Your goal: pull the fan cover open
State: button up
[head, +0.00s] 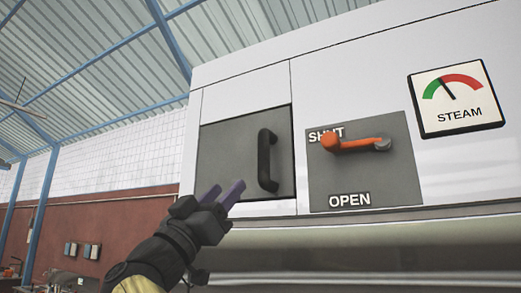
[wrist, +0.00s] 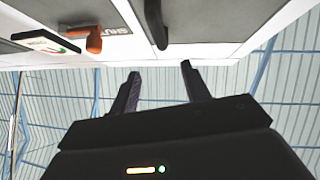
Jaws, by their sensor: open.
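The fan cover (head: 228,155) is a dark grey square panel set in the white machine front, and it looks flush and closed. Its black vertical bar handle (head: 264,160) is on the panel's right side. My gripper (head: 222,195) is in front of the panel's lower part, to the left of and below the handle. Its two purple-grey fingers are apart and empty. In the wrist view, my gripper (wrist: 158,72) points toward the machine, and the handle (wrist: 155,22) shows beyond the fingers, between their lines and not touching them.
Right of the cover is a grey plate (head: 385,192) marked SHUT and OPEN, with an orange lever (head: 350,143) lying near SHUT. A steam gauge (head: 457,98) is at the upper right. A rounded metal ledge (head: 400,245) runs below. Open room lies to the left.

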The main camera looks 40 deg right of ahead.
aim_at(260, 153)
jog(key=p+x, duration=1)
jog(key=x, duration=0.7)
jog(key=shift+w+d, duration=0.1)
grip_shut()
